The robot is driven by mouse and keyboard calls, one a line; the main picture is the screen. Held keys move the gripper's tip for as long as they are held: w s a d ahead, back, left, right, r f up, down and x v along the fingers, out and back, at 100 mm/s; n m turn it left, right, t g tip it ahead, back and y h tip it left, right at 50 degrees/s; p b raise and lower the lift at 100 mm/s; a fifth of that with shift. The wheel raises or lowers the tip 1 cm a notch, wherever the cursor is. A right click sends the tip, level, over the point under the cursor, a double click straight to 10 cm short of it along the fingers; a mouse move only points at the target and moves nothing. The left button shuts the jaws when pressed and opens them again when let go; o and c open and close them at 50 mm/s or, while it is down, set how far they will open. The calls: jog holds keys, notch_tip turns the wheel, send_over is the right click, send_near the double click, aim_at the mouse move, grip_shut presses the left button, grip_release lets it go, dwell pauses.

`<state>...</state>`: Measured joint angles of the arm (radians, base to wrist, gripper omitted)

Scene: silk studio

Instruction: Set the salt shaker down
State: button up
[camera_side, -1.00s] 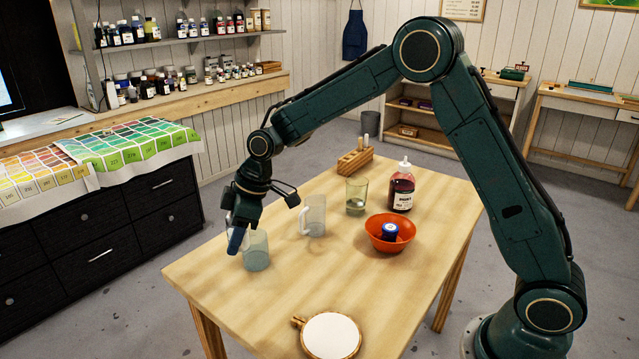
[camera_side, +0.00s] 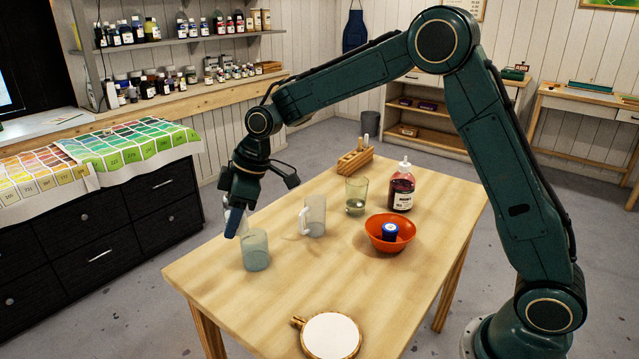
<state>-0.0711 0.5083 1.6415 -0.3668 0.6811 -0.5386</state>
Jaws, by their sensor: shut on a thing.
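My gripper (camera_side: 236,222) points down above the table's left edge, just up and left of a pale blue-grey glass tumbler (camera_side: 256,251). It is shut on a small pale thing (camera_side: 228,214), likely the salt shaker, mostly hidden by the jaws and a blue part at the gripper's tip. Its details are too small to tell. The held thing is raised above the wooden table (camera_side: 300,280). I cannot tell from this angle whether it is over the table top or just past its edge.
The front-middle is clear.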

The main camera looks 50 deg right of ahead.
jog(key=shift+d, duration=0.1)
jog(key=s+d+m, duration=0.1)
jog(key=s+d, duration=1.5)
jog(key=d, duration=0.2)
jog(key=shift+r, duration=0.2)
jog(key=shift+a+f, duration=0.1)
send_over(341, 288)
jog(key=s+d, duration=0.1)
notch_tip(341, 288, down, 16)
jog(key=shift+d+f, duration=0.1)
jog(key=shift+f, duration=1.85)
jog(key=shift+f, duration=0.15)
